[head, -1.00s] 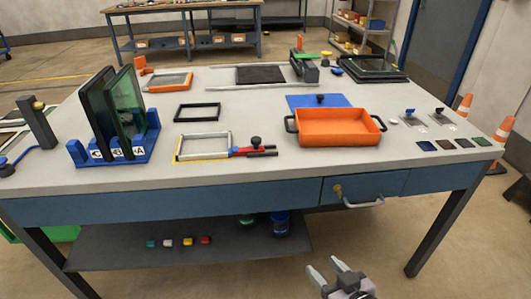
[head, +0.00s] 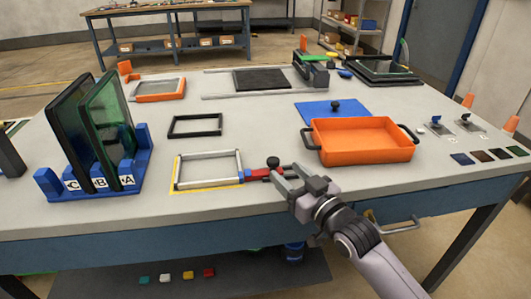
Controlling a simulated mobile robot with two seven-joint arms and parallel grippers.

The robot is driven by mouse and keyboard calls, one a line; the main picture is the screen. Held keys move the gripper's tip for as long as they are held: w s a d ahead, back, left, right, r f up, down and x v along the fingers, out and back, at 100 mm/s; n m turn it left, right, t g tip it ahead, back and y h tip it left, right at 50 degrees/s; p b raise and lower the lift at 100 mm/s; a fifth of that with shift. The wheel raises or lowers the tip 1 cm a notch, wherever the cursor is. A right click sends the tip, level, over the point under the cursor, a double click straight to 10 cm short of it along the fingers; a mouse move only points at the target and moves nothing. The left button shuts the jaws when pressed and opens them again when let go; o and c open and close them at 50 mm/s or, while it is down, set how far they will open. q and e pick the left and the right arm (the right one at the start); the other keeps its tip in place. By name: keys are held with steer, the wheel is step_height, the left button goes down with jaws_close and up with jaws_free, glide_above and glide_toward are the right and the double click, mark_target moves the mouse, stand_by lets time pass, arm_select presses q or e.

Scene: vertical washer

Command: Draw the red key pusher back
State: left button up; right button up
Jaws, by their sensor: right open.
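The red key pusher (head: 257,174) lies on the table at the right side of a silver rectangular frame (head: 208,170). A black knob (head: 273,162) stands at its right end. My right gripper (head: 287,178) is open, just right of the pusher and close to the knob. Its fingers hide the pusher's dark right-hand rods. I cannot tell whether they touch it. My left gripper is not in view.
An orange tray (head: 362,155) with black handles stands right of my gripper. A blue rack (head: 130,185) with dark glass panels stands at the left. A black frame (head: 195,125) lies behind the silver one. A drawer handle (head: 405,226) juts from the table front.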

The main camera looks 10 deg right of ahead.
mark_target(277, 163)
steer(key=shift+x, duration=3.4)
jaws_close()
